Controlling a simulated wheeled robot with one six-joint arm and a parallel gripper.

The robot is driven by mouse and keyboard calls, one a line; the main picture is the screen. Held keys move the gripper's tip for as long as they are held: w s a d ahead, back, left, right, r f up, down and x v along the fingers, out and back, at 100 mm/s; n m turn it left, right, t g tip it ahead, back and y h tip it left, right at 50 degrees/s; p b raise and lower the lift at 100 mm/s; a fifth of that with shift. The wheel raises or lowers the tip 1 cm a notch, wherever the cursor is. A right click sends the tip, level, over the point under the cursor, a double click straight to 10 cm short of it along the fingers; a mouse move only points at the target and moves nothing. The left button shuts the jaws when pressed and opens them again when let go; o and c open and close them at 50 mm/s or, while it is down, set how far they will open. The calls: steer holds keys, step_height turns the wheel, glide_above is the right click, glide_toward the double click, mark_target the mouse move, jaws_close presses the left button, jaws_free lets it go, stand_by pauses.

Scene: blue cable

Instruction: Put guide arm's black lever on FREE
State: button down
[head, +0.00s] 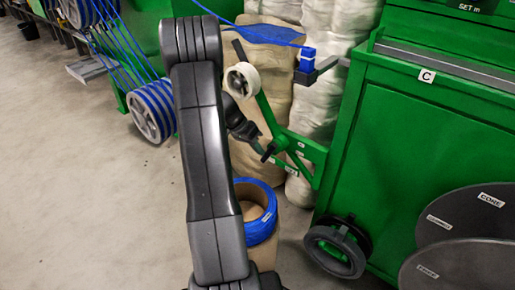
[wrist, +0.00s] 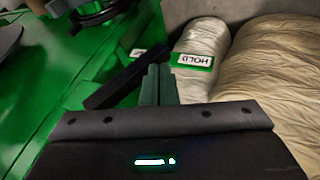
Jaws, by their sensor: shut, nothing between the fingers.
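The green guide arm (head: 267,113) carries a white pulley (head: 242,80) at its upper end. Its black lever (head: 268,152) sits near the pivot, low on the arm. In the wrist view the black lever (wrist: 112,87) is a dark bar slanting up to the right, just left of my fingers. My gripper (wrist: 160,72) is shut and empty, its fingertips close beside the lever; I cannot tell whether they touch. A HOLD label (wrist: 193,61) shows right of the fingertips. Another pale label (wrist: 137,53) left of them is unreadable. My arm hides part of the guide arm in the head view.
A green cabinet (head: 445,130) marked C stands at the right, with a black wheel (head: 335,250) below. Wrapped pale rolls (head: 318,70) stand behind the guide arm. A blue cable coil (head: 258,220) is below it. Bare floor (head: 90,210) lies left.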

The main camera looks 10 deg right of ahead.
mark_target(262, 158)
steer(key=shift+f, duration=0.15)
steer(key=shift+s+d+f+n+g+h+b, duration=0.3)
steer(key=shift+f+g+h, duration=0.2)
steer(key=shift+g+h, duration=0.3)
steer(key=shift+s+d+f+n+g+h+b, duration=0.1)
steer(key=shift+s+f+g+h+b, duration=0.1)
steer(key=shift+f+g+h+b, duration=0.45)
steer(key=shift+s+d+f+n+g+h+b, duration=0.15)
steer(key=shift+s+d+f+n+g+h, duration=0.15)
steer(key=shift+g+h, duration=0.6)
steer(key=shift+f, duration=0.1)
